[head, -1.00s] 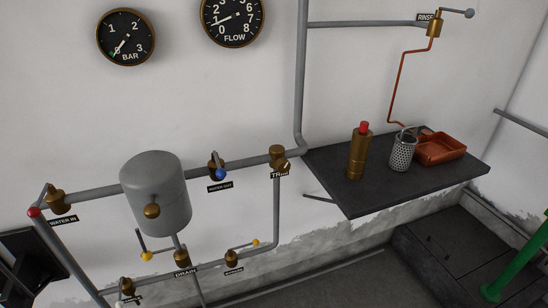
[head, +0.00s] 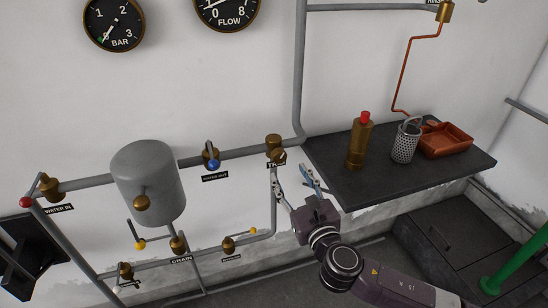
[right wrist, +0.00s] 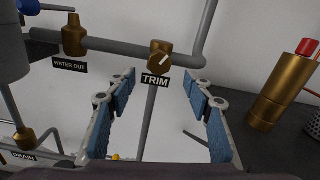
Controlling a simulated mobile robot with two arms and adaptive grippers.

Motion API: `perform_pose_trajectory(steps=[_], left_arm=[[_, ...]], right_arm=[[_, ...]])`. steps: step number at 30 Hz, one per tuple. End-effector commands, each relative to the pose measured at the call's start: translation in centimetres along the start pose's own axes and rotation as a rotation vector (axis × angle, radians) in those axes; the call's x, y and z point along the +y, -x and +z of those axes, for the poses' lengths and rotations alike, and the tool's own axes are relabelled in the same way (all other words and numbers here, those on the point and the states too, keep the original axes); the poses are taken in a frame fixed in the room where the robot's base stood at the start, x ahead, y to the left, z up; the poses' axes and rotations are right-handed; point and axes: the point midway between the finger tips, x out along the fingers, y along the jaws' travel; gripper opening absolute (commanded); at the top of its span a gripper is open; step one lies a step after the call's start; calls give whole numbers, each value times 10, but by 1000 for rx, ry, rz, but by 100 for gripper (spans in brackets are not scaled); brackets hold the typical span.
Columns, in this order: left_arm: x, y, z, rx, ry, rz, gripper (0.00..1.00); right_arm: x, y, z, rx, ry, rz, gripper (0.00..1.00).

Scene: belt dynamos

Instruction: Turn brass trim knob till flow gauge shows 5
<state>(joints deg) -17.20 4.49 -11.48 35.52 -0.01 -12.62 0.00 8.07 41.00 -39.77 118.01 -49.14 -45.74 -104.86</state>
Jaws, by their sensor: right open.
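The brass trim knob (head: 276,150) sits on the grey pipe beside the counter. In the right wrist view the knob (right wrist: 160,58) has a white pointer mark slanting up to the right, above a TRIM label (right wrist: 156,80). My right gripper (head: 292,178) is open, just below and in front of the knob in the head view. In the wrist view its blue-padded fingers stand apart, with the knob beyond them and between their lines; nothing is held. The flow gauge (head: 226,8) is cut by the top edge; its needle points left, toward the low end. My left gripper is out of view.
A dark counter (head: 360,195) carries a brass bottle (head: 359,145), a perforated metal cup (head: 405,142) and an orange tray (head: 446,142). The water-out valve (head: 211,157) and a grey tank (head: 147,175) are left of the knob.

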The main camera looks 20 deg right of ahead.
Motion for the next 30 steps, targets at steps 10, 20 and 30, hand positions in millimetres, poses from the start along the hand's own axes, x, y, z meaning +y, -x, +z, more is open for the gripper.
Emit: perform_pose_trajectory(steps=[10, 20, 30], left_arm=[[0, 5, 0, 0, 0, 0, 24], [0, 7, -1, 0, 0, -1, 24], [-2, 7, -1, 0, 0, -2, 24]], right_arm=[[0, -43, 3, -5, 6, 0, 47], [1, -75, 2, -3, 4, 1, 47], [0, -77, 1, -2, 3, 1, 44]])
